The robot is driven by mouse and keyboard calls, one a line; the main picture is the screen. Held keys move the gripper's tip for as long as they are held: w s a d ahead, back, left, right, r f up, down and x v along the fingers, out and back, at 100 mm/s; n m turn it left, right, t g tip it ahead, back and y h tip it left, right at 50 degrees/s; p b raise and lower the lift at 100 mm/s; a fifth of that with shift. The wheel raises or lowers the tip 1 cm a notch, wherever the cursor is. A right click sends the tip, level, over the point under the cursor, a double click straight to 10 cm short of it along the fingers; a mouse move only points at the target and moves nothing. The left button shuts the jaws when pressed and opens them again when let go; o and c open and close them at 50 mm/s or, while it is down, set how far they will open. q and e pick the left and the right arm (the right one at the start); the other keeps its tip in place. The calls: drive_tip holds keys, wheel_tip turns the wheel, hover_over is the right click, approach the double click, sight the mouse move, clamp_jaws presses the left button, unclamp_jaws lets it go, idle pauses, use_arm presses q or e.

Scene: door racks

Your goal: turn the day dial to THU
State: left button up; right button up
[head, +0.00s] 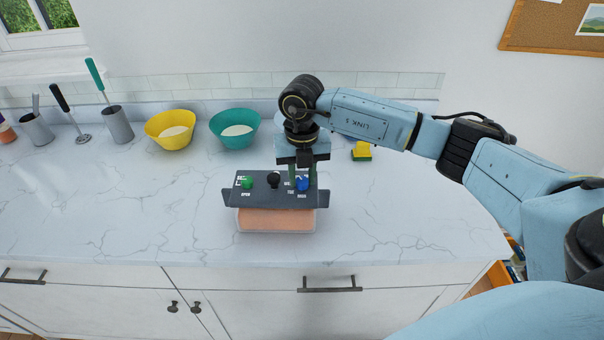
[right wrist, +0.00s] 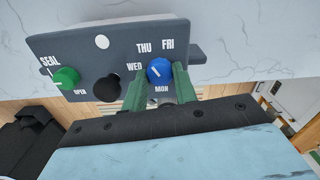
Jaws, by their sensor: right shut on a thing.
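The blue day dial (head: 302,184) is at the right end of a dark grey panel (head: 270,200). In the right wrist view the blue dial (right wrist: 160,71) has WED, THU, FRI and MON around it; any further label is hidden by a finger. Its short white mark slants to the upper left, roughly on the WED side; the exact setting is hard to tell. My right gripper (right wrist: 161,80) is shut on the dial, a green finger on each side. My left gripper is not in view.
The panel also carries a green knob (right wrist: 66,78) by SEAL and OPEN and a black knob (right wrist: 107,87). A pinkish box (head: 275,220) sits at the panel's front. Yellow (head: 170,130) and teal (head: 235,128) bowls stand behind left; a sponge (head: 361,151) lies behind right.

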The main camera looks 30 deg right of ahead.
sight(302, 180)
idle(0.3)
drive_tip(key=o, duration=1)
wheel_tip(302, 180, up, 14)
drive_tip(key=shift+f+b, duration=0.25)
drive_tip(key=shift+b, duration=0.4)
